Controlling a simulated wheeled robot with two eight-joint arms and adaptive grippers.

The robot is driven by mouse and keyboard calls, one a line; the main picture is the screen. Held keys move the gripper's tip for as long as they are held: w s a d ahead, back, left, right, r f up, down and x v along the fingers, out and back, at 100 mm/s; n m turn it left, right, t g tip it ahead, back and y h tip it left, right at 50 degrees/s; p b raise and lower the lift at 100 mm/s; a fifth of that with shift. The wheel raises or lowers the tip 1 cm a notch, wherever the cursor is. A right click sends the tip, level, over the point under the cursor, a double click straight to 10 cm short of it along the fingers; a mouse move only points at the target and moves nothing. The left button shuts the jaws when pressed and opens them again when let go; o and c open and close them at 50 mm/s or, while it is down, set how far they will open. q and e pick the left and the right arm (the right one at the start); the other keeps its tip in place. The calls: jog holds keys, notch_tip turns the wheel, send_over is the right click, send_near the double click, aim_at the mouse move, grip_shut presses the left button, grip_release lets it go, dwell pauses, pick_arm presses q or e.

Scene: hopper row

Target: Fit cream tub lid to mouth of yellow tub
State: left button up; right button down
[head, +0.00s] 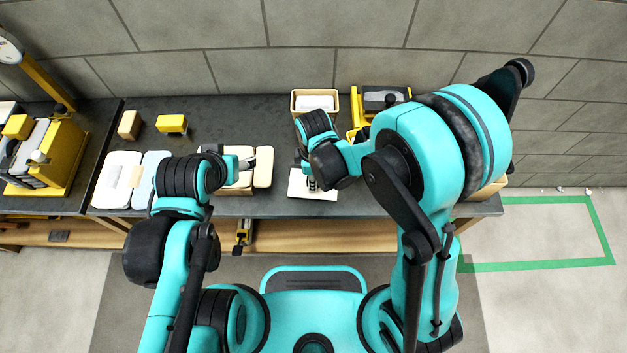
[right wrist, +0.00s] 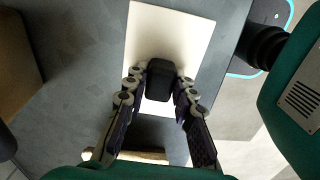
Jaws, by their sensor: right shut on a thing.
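A cream-white square lid (head: 325,193) with a dark knob shows under my right gripper (head: 312,184) at the bench's front edge. In the right wrist view the lid (right wrist: 172,30) is a pale plate, and my right gripper (right wrist: 160,88) is shut on its black knob (right wrist: 160,70). I cannot tell whether the lid touches the bench. A yellow tub-like body (head: 382,97) with dark parts stands at the back, partly hidden by my right arm; its mouth is not clear. My left gripper (head: 250,163) is over pale lids at the left; its fingers are too small to read.
A tan box with white contents (head: 314,103) stands behind my right gripper. White and pale blue panels (head: 118,178) lie at the bench's left, with small yellow (head: 172,123) and tan blocks (head: 129,124) behind. The dark bench (head: 235,115) is clear at back centre.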

jog(key=shift+r, duration=0.1)
notch_tip(320, 180, up, 5)
jog(key=shift+f+p, duration=0.2)
jog(key=shift+p, duration=0.95)
jog(key=s+d+r+p, duration=0.3)
jog(key=s+r, duration=0.3)
jog(key=s, duration=0.5)
jog(key=shift+d, duration=0.6)
jog(key=shift+w+r, duration=0.1)
jog(key=c, duration=2)
grip_release()
jog(key=shift+c, duration=0.2)
grip_shut()
